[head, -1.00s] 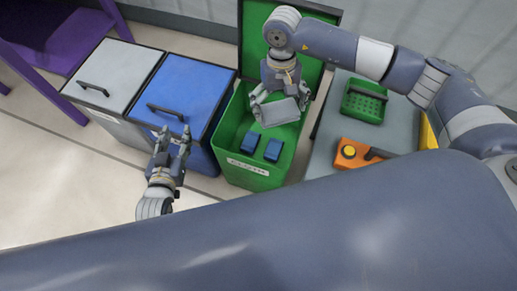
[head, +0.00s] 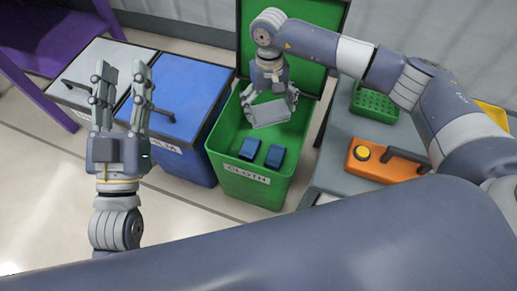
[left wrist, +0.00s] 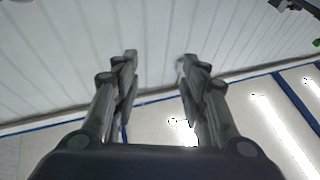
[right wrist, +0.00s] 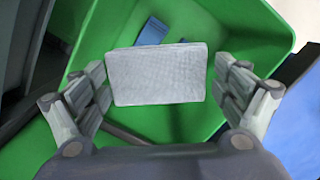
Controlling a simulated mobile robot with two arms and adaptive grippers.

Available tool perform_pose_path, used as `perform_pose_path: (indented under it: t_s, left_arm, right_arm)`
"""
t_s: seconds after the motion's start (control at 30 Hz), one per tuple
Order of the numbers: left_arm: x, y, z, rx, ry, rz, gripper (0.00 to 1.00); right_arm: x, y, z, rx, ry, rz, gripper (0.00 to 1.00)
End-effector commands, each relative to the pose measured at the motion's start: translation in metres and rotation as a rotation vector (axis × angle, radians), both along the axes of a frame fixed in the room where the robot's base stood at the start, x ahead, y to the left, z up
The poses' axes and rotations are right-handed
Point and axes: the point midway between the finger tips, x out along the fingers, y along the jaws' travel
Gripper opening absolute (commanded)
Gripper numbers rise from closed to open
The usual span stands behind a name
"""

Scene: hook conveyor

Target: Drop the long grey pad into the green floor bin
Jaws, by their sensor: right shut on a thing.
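The long grey pad (head: 269,112) is held in my right gripper (head: 270,100), over the open mouth of the green floor bin (head: 247,187). In the right wrist view the pad (right wrist: 157,74) lies between the two fingers, with the green bin (right wrist: 240,27) below and around it. The bin's front label reads CLOTH, and its lid stands open at the back. My left gripper (head: 122,92) is raised in front of the grey and blue bins, its fingers apart and empty.
Two blue blocks (head: 262,152) are inside the green bin. A blue bin (head: 190,92) and a grey bin (head: 100,60), both lidded, stand to its left. A grey surface (head: 335,155) to the right bears a green crate (head: 375,103) and an orange item (head: 385,166).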

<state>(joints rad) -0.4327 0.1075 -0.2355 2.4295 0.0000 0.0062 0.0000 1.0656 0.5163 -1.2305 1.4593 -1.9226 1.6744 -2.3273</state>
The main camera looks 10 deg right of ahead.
Motion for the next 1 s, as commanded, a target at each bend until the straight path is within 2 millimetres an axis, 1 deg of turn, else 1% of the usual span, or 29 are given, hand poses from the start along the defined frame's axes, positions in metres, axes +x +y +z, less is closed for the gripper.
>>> perform_pose_path:
  t_s: [0.03, 0.3, 0.5, 0.7, 1.0]
  left_arm:
    - [-0.003, 0.0, 0.005, -0.01, -0.036, -0.003, 0.4]
    - [-0.025, 0.001, 0.038, -0.068, -0.239, -0.013, 0.4]
    - [-0.042, 0.003, 0.057, -0.105, -0.361, -0.02, 0.4]
    - [-0.053, 0.005, 0.066, -0.124, -0.428, -0.023, 0.4]
    - [-0.055, 0.005, 0.068, -0.128, -0.44, -0.024, 0.4]
  right_arm:
    - [0.0, 0.0, -0.006, 0.001, 0.001, 0.0, 0.72]
    - [0.0, 0.0, -0.024, 0.001, 0.0, -0.001, 0.72]
    - [0.0, 0.0, -0.034, 0.001, 0.001, -0.001, 0.72]
    - [0.0, 0.0, -0.039, 0.001, 0.0, -0.001, 0.72]
    - [0.0, 0.0, -0.039, 0.001, 0.0, -0.001, 0.72]
